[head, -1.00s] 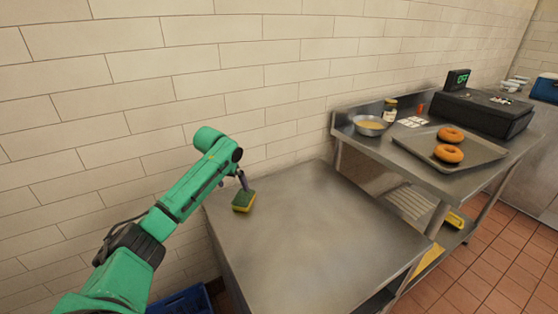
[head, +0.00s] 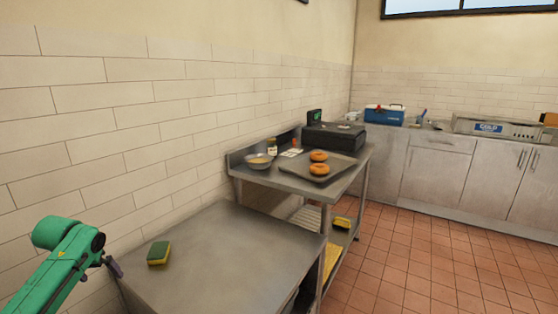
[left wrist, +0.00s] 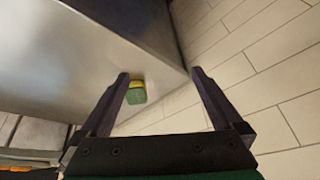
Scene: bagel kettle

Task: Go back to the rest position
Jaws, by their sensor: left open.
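My left gripper (head: 113,267) is at the left of the head view, beside the left edge of the low steel table (head: 225,255). In the left wrist view its two fingers (left wrist: 160,80) are spread apart with nothing between them. A green and yellow sponge (head: 158,253) lies on the table near its left edge, to the right of the gripper and apart from it. The sponge also shows beyond the fingers in the left wrist view (left wrist: 136,93). My right gripper is in neither view.
A higher steel table holds a bowl (head: 259,161), a tray (head: 308,171) with two bagels (head: 319,162), and a black case (head: 333,137). Counters (head: 440,165) with a blue cooler (head: 384,115) stand at the back. The tiled wall is close behind my left arm. The floor at right is clear.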

